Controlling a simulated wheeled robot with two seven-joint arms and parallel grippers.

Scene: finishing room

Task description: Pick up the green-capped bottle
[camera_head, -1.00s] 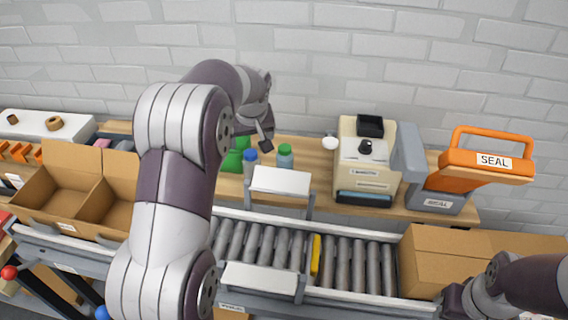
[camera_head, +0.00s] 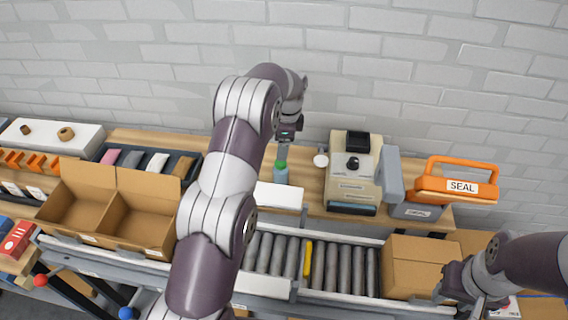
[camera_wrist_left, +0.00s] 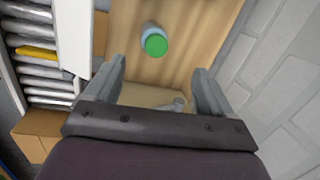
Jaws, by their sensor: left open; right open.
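The green-capped bottle (camera_head: 281,175) stands upright on the wooden bench, behind a white panel. In the left wrist view its round green cap (camera_wrist_left: 156,45) shows from above, ahead of the fingertips and roughly between their lines. My left gripper (camera_head: 285,140) is just above the bottle in the head view, its fingers poorly seen there. In the left wrist view my left gripper (camera_wrist_left: 160,72) is open and empty, with the bottle apart from both fingers. My right gripper (camera_head: 466,296) is open at the lower right, beside a cardboard box, its fingers partly hidden.
A label machine (camera_head: 352,180) and an orange-handled sealer (camera_head: 455,187) stand right of the bottle. The white panel (camera_head: 278,195) is in front of it, with the roller conveyor (camera_head: 335,268) nearer. An open carton (camera_head: 100,212) and closed box (camera_head: 415,268) flank the conveyor.

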